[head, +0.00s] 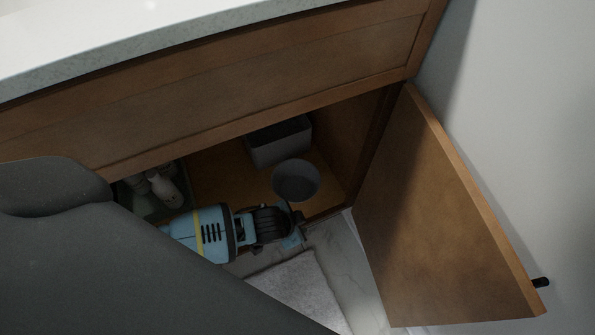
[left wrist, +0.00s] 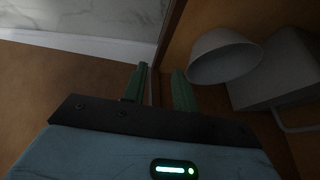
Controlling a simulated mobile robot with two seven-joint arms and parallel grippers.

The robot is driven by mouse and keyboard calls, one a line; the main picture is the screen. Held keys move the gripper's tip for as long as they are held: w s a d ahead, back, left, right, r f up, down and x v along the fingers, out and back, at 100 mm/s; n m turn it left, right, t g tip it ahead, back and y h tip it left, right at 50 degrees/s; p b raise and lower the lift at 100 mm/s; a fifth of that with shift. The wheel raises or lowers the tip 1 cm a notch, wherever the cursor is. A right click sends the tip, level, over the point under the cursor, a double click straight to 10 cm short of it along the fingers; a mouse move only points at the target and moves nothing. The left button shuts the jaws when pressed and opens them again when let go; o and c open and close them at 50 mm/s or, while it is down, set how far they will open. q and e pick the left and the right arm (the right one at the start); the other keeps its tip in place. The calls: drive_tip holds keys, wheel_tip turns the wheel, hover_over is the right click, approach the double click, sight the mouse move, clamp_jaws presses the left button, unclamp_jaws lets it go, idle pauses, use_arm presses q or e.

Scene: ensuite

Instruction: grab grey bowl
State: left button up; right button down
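The grey bowl (head: 297,180) stands at the front of the open cabinet's floor, its hollow facing up. In the left wrist view the bowl (left wrist: 222,58) is right of the fingers, its rim close to the right finger's tip; I cannot tell if they touch. My left gripper (head: 294,222) is at the bowl's near side, by the cabinet's front edge. In the left wrist view its two green fingers (left wrist: 160,72) stand apart with nothing seen held between them. My right gripper is in neither view.
A grey bin (head: 280,142) stands behind the bowl. Pale bottles (head: 165,188) stand left in the cabinet. The open wooden door (head: 440,215) bounds the right side, with a wall beyond. A light mat (head: 300,288) lies on the floor. The countertop (head: 120,40) overhangs above.

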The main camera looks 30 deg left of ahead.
use_arm(q)
drive_tip(key=w+a+f+y+b, duration=0.1)
drive_tip(key=w+a+f+b, duration=0.3)
drive_tip(key=w, duration=0.3)
drive_tip(key=shift+w+a+f+m+t+y+b, duration=0.15)
drive_tip(key=shift+a+f+m+t+y+b, duration=0.15)
drive_tip(key=shift+m+y+b, duration=0.15)
drive_tip(key=shift+b+x, duration=0.9)
drive_tip(key=shift+x, duration=0.35)
drive_tip(key=b+x, duration=0.2)
drive_tip(key=d+b+x, duration=0.1)
drive_tip(key=x, duration=0.1)
drive_tip(key=shift+f+b, duration=0.2)
drive_tip(key=shift+b, duration=0.2)
drive_tip(key=shift+w+f+b, duration=0.3)
drive_tip(key=shift+w+f, duration=0.05)
clamp_jaws()
